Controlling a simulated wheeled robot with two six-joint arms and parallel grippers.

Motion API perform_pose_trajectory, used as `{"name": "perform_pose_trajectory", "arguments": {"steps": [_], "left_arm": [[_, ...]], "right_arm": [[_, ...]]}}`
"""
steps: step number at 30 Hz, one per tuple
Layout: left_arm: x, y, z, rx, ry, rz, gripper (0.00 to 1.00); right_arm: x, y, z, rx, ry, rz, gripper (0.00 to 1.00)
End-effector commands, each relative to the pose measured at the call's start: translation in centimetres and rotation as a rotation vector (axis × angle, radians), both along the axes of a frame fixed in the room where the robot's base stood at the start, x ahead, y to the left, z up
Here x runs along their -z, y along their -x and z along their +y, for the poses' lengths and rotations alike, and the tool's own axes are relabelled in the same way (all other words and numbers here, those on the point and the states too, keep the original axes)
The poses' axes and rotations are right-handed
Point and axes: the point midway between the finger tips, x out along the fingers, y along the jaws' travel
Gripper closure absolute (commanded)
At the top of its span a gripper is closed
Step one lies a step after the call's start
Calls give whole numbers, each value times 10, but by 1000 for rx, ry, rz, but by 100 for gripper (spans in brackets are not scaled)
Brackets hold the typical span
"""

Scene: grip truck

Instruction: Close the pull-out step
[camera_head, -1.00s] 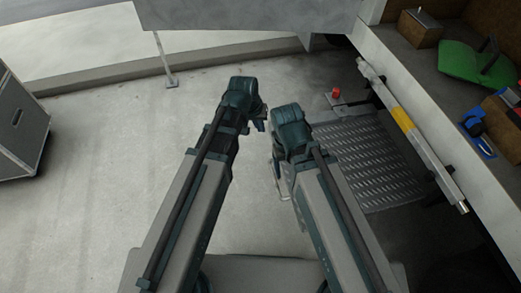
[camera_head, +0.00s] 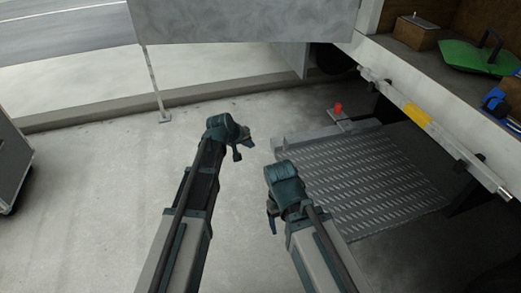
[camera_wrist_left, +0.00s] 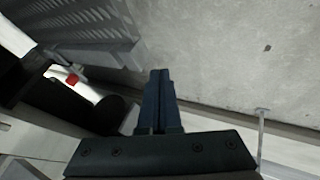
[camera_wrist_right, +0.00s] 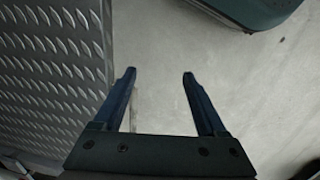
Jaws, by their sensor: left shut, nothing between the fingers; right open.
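The pull-out step (camera_head: 365,178) is a grey diamond-plate tread that sticks out from under the truck bed at the right of the head view. It also shows at the top left of the left wrist view (camera_wrist_left: 95,32) and along the left of the right wrist view (camera_wrist_right: 50,75). A red knob (camera_head: 338,108) stands on a small plate by its far corner. My left gripper (camera_head: 238,150) is left of the step, apart from it, shut and empty. My right gripper (camera_head: 271,222) is open and empty beside the step's near left edge; in its wrist view (camera_wrist_right: 160,75) nothing is between the fingers.
The truck bed edge (camera_head: 440,90) runs along the right, with a bar with a yellow band (camera_head: 418,118) below it. A grey panel (camera_head: 240,20) on a thin leg (camera_head: 155,85) stands at the back. A case (camera_head: 12,170) is at far left. The concrete floor between is clear.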

Motion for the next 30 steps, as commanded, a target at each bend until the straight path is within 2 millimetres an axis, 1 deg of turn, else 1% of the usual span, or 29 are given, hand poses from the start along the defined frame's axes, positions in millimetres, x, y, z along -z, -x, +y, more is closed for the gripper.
{"name": "perform_pose_trajectory", "arguments": {"steps": [1, 9, 18, 19, 20, 24, 30], "left_arm": [[8, -4, -2, 1, -1, 0, 100], [47, -27, -17, 1, 0, 1, 100], [85, -51, -33, 1, 0, 1, 100], [79, -52, -39, 3, -1, 1, 100], [77, -53, -44, 4, -2, 0, 100], [76, -58, -59, 2, -1, 0, 100], [76, -60, -69, 1, -1, 1, 100]], "right_arm": [[8, 0, 0, -1, -1, 0, 26], [47, 0, 1, -8, -6, 0, 26], [85, 0, 1, -2, -7, -1, 26], [79, 0, 1, -2, -7, -1, 26], [77, 0, 1, -2, -7, -1, 26], [76, 0, 1, -2, -7, -1, 26], [76, 0, 1, -2, -7, -1, 26]]}}
